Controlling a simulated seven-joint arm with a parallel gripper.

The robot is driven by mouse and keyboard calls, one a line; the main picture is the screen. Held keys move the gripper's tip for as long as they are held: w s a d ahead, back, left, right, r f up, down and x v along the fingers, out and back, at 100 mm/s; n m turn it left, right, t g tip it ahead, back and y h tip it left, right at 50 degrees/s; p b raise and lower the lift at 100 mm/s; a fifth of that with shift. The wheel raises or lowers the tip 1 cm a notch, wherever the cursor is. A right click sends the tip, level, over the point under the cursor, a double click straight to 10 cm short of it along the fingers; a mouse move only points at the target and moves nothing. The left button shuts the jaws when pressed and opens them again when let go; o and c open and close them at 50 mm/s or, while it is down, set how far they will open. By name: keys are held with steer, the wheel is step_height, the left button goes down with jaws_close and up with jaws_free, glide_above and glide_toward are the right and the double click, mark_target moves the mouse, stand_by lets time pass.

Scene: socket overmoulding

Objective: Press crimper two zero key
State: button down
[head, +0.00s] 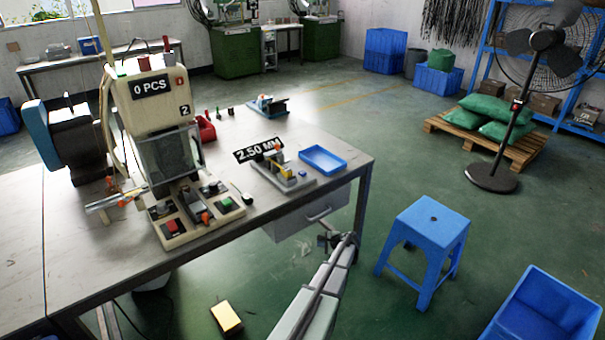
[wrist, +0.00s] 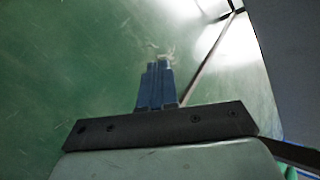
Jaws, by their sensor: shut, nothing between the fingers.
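The crimper (head: 150,105) is a cream machine on the workbench, with a display reading "0 PCS" and a label "2" (head: 184,110). A small red key (head: 180,82), seemingly marked 0, is on its front face to the right of the display. In the wrist view, my gripper (wrist: 157,66) has its dark blue fingers together, shut and empty, with green floor behind them. In the head view, my arm reaches up from the bottom, beyond the bench's front edge and well apart from the crimper. The crimper is not seen in the wrist view.
The workbench (head: 100,270) also carries a "2.50 MM" sign (head: 258,149), a small fixture (head: 284,172) and a blue tray (head: 322,159). A base with coloured buttons (head: 172,227) sits below the crimper head. A blue stool (head: 425,235) stands right of my arm.

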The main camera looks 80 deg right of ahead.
steer(key=s+d+r+n+h, duration=0.1)
steer(key=s+d+r+h, duration=0.1)
steer(key=s+d+r, duration=0.75)
steer(key=d+r+n, duration=0.1)
steer(key=r+n, duration=0.1)
steer(key=r, duration=0.3)
steer(key=s+d+r+n+t, duration=0.1)
steer(key=r+n, duration=0.2)
steer(key=r, duration=0.3)
steer(key=d+r+n+y, duration=0.1)
steer(key=d+r+n, duration=0.1)
steer(key=r, duration=0.4)
steer(key=shift+s+r+n+t, duration=0.2)
steer(key=shift+n+t, duration=0.1)
steer(key=shift+t, duration=0.1)
step_height(320, 180, up, 17)
steer(key=n+y, duration=0.6)
steer(key=n, duration=0.7)
glide_above(305, 172)
steer(key=shift+a+f, duration=0.1)
steer(key=shift+f, duration=0.05)
steer(key=shift+f, duration=0.2)
steer(key=shift+f, duration=4.2)
